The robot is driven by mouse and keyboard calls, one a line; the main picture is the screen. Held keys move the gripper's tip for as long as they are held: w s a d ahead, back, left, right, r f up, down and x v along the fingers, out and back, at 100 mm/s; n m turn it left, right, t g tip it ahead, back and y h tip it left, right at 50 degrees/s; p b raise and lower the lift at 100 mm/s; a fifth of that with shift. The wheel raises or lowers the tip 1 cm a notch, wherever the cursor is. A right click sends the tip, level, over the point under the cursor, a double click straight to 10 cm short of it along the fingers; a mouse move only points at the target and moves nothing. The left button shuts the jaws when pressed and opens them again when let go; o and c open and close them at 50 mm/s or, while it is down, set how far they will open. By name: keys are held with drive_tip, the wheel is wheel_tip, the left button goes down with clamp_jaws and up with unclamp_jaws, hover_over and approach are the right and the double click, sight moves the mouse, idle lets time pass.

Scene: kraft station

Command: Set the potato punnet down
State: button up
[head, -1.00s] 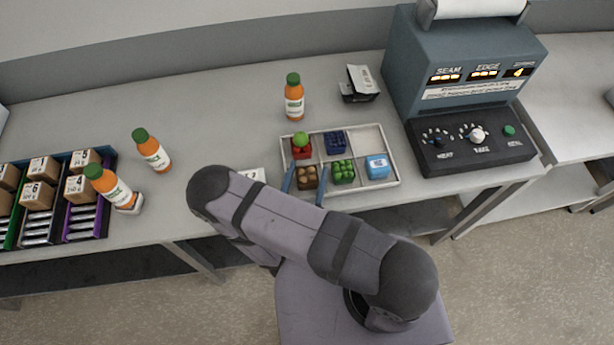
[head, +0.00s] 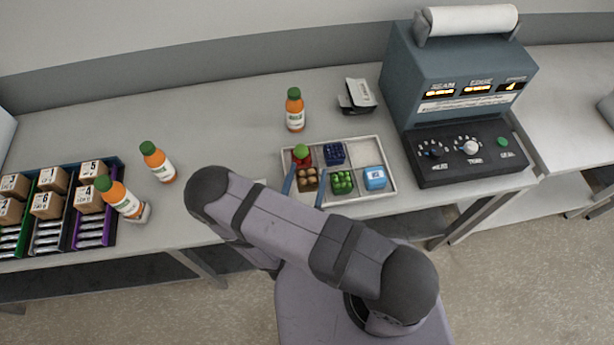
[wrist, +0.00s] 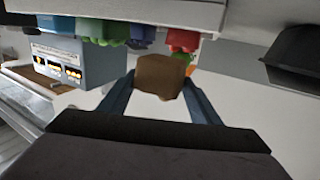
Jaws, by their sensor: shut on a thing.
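The potato punnet (head: 307,180) is a small brown container with several round potatoes. My gripper (head: 305,190) is shut on it, with one blue finger on each side. In the wrist view, the brown punnet (wrist: 160,76) sits between the two fingers (wrist: 160,95). In the head view the punnet lines up with the front-left compartment of the light grey tray (head: 375,149). I cannot tell whether it touches the tray floor.
The tray also holds a red punnet (head: 302,161) with a green item, a blue punnet (head: 335,153), a green punnet (head: 342,182) and a light blue box (head: 374,177). Its back-right compartment is empty. An orange bottle (head: 295,111) stands behind; a sealing machine (head: 462,125) stands right.

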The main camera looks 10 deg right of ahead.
sight(307, 176)
drive_tip(key=shift+r+p, duration=1.3)
drive_tip(key=shift+r, duration=1.1)
